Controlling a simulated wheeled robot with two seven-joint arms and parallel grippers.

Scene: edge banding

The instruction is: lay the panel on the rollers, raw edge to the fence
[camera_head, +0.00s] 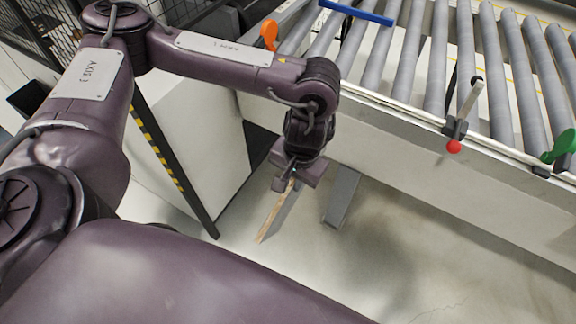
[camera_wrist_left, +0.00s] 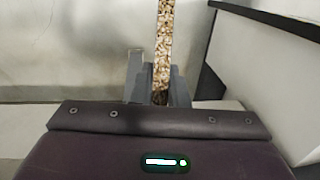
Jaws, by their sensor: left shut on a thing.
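My left gripper (camera_head: 293,182) hangs in front of the roller table, pointing down, and is shut on the panel (camera_head: 270,222). The panel shows as a thin strip with a tan raw edge, hanging below the fingers over the floor. In the left wrist view, the speckled chipboard edge of the panel (camera_wrist_left: 165,40) runs up from between the fingers (camera_wrist_left: 158,92). The grey rollers (camera_head: 408,55) lie higher, at the upper right, with no panel on the visible part. I cannot tell for sure which part is the fence. My right gripper is out of view.
A blue bar (camera_head: 357,12) lies across the rollers. Along the table's near edge are an orange handle (camera_head: 269,34), a post with a red knob (camera_head: 454,146) and a green handle (camera_head: 563,145). A black-yellow striped post (camera_head: 165,155) and white cabinet (camera_head: 195,130) stand left.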

